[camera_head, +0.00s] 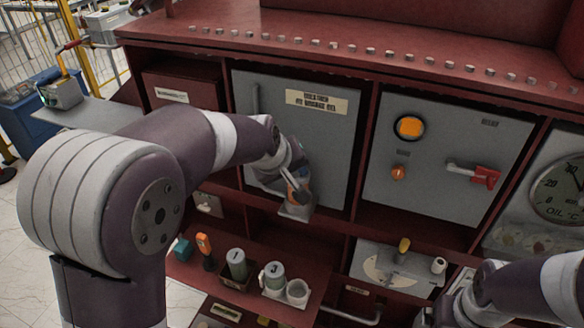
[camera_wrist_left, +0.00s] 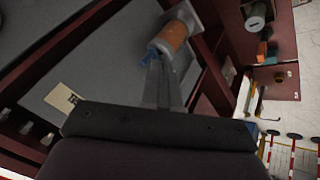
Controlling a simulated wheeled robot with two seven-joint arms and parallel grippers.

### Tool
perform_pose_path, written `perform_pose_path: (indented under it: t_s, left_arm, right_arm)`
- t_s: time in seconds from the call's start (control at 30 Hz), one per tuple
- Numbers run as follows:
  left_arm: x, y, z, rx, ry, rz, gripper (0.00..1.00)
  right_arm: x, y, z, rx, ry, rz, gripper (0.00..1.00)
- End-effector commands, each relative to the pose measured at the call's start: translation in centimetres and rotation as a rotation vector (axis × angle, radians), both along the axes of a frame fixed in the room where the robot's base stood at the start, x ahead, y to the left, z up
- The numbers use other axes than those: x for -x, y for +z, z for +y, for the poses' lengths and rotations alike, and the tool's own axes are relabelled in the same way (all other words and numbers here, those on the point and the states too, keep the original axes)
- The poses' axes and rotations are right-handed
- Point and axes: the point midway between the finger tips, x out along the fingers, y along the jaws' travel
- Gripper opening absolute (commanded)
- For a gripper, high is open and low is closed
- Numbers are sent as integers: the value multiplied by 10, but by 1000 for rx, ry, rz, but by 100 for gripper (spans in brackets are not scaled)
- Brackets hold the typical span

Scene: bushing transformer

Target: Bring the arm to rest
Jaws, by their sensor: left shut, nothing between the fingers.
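My left gripper (camera_head: 297,190) is in front of the grey cabinet door at the middle of the head view. Its fingers are closed together with nothing between them; they also show in the left wrist view (camera_wrist_left: 160,85). The fingertips are close to an orange cylinder with a blue end (camera_wrist_left: 173,38), which sits on a small grey bracket (camera_head: 296,212). I cannot tell whether they touch it. My right arm comes in at the lower right of the head view. Its gripper (camera_head: 428,318) is cut off by the bottom edge, so its jaws cannot be made out.
The dark red cabinet has a left grey door (camera_head: 310,135) and a right grey panel (camera_head: 440,150) with a red-handled lever (camera_head: 475,174). A lower shelf holds grey numbered cylinders (camera_head: 237,264), an orange-handled tool (camera_head: 205,250) and a teal block (camera_head: 182,249). A round gauge (camera_head: 562,190) is at right.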

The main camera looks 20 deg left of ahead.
Motion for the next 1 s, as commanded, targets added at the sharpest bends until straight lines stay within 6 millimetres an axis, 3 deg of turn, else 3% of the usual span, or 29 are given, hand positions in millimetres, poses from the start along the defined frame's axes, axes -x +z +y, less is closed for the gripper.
perform_pose_path:
  t_s: [0.23, 0.63, 0.73, 0.8, 0.9, 1.0]
  left_arm:
    - [8, 15, -8, -1, 0, -1, 0]
    - [8, 15, -8, 0, 0, -1, 0]
    - [11, 12, -7, -55, -70, 1, 0]
    - [38, -22, -3, -154, -202, 75, 0]
    - [91, -96, 4, -266, -389, 213, 0]
    - [145, -157, 11, -324, -540, 339, 0]
  right_arm:
    - [0, -3, 0, 0, 0, 0, 100]
    - [0, -3, 0, 0, 0, 0, 100]
    - [0, -3, 0, 0, 0, 0, 100]
    - [0, -6, 0, 0, 0, 0, 100]
    - [1, -34, 0, 0, 0, 0, 100]
    - [1, -60, 0, 0, 0, 1, 100]
